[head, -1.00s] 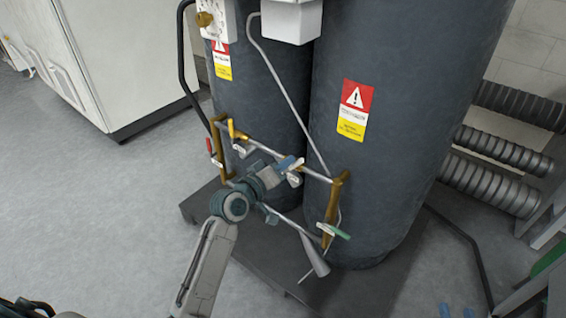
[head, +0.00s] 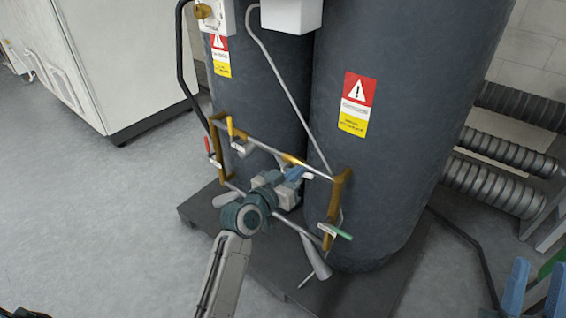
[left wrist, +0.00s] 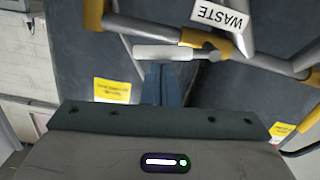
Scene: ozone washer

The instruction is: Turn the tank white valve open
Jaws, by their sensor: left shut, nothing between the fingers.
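The white valve handle (left wrist: 162,52) shows in the left wrist view as a short white bar on the pipe, beside a white WASTE tag (left wrist: 222,16). In the head view my left gripper mostly hides it. My left gripper (head: 297,172) is at the pipework low in front of the tanks. Its blue fingers are shut with nothing between them. In the left wrist view the fingertips (left wrist: 161,68) meet the handle's lower edge; I cannot tell whether they touch it. My right gripper (head: 541,265) is at the lower right with its blue fingers apart, empty and away from the valves.
Two dark grey tanks (head: 390,60) stand on a dark base (head: 350,295). The pipe frame also carries red (head: 207,143), yellow (head: 230,127) and green (head: 336,231) handles. A white cabinet (head: 110,60) stands left and ribbed hoses (head: 500,150) lie right. The left floor is clear.

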